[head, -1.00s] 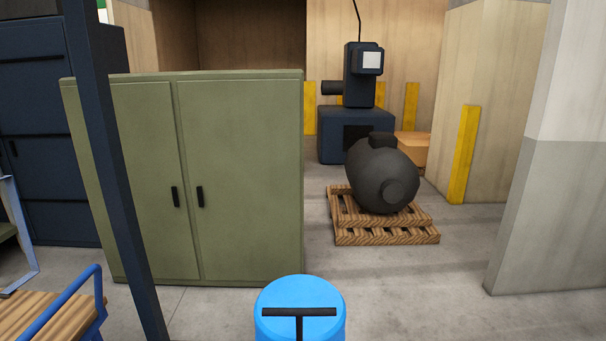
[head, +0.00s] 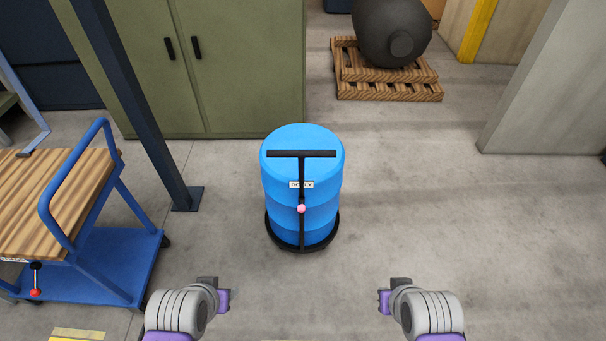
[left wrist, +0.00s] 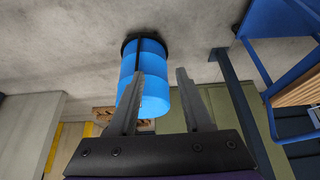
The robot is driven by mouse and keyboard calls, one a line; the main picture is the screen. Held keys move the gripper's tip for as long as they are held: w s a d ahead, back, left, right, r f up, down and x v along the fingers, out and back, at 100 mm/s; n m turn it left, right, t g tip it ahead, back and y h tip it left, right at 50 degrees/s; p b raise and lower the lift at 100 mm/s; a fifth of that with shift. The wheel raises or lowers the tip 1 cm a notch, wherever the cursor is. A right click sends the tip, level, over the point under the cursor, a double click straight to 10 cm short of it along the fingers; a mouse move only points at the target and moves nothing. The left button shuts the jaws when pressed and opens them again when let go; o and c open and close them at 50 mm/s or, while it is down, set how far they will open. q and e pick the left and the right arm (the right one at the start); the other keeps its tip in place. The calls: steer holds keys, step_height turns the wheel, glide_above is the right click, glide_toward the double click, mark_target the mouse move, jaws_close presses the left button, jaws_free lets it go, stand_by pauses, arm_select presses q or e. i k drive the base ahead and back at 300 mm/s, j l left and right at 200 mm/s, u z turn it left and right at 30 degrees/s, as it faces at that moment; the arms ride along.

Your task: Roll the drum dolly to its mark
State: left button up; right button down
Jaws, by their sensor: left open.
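A bright blue drum (head: 316,178) stands upright on a round black dolly (head: 273,234) in the middle of the head view. A black T-shaped handle (head: 320,154) rises on its near side, with a small label and a pink knob (head: 301,209). My left gripper (head: 223,301) is nearer than the drum and to its left, apart from it. In the left wrist view the gripper (left wrist: 160,85) is open and empty, with the drum (left wrist: 155,92) beyond its fingers. My right gripper (head: 384,302) is to the right, apart from the drum; its jaws are too small to judge. No floor mark for the dolly is clear.
A blue cart (head: 95,262) with a wooden top stands at left, beside a dark post (head: 150,135). A green cabinet (head: 240,60) is behind the drum. Pallets (head: 388,90) hold a dark round casting (head: 392,28). The floor right of the drum is clear.

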mark_target(307, 160)
steer(key=i+j+z, duration=0.15)
steer(key=z, duration=0.2)
steer(key=i+j+z, duration=0.15)
steer(key=z, duration=0.2)
steer(key=i+j+z, duration=0.15)
steer(key=z, duration=0.2)
